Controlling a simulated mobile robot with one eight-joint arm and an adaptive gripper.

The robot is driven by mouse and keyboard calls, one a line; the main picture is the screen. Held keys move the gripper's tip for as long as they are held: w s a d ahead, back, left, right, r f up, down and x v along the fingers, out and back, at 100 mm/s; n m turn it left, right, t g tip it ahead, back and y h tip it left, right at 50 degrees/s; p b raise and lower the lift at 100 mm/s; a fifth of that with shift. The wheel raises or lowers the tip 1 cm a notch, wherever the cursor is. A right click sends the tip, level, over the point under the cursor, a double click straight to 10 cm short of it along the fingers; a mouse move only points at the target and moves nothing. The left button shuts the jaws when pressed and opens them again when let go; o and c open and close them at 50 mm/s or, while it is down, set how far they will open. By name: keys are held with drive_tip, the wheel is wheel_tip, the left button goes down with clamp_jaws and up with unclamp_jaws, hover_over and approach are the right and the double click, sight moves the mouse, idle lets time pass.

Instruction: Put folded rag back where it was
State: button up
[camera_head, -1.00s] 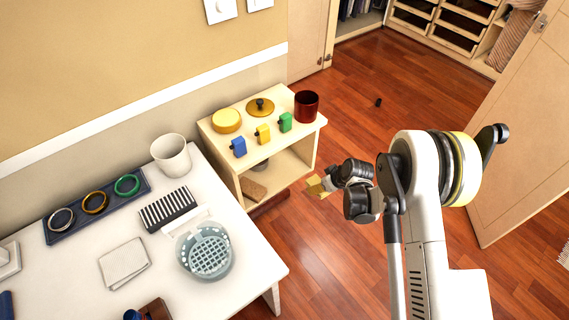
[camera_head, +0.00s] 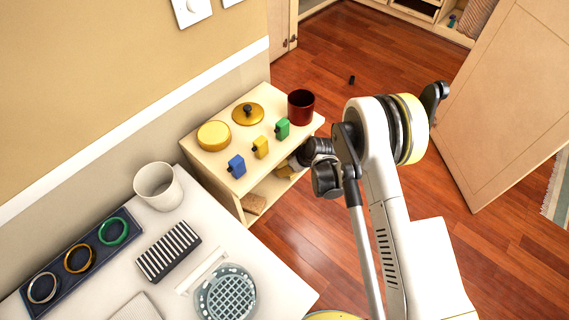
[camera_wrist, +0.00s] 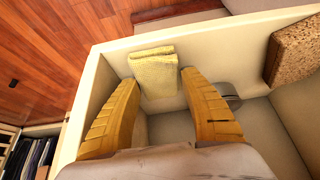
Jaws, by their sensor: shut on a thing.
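The folded rag (camera_wrist: 154,70) is a small yellow cloth between my gripper's fingertips, over the pale floor of the shelf compartment, near its edge. I cannot tell whether it touches the floor. My gripper (camera_wrist: 158,77), with yellow ribbed fingers, is shut on it.
In the compartment are a brown speckled block (camera_wrist: 294,50) and a grey round item (camera_wrist: 231,100), close to one finger. A dark red cup (camera_head: 301,107), yellow lids and coloured blocks stand on top. A white table (camera_head: 200,215) adjoins at left.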

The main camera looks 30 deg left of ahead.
drive_tip(key=o, duration=0.9)
drive_tip(key=shift+f, duration=0.1)
drive_tip(key=p+v, duration=0.3)
drive_tip(key=v, duration=0.4)
drive_tip(key=shift+s+d+r, duration=0.1)
drive_tip(key=shift+d+r, duration=0.05)
drive_tip(key=shift+r, duration=0.15)
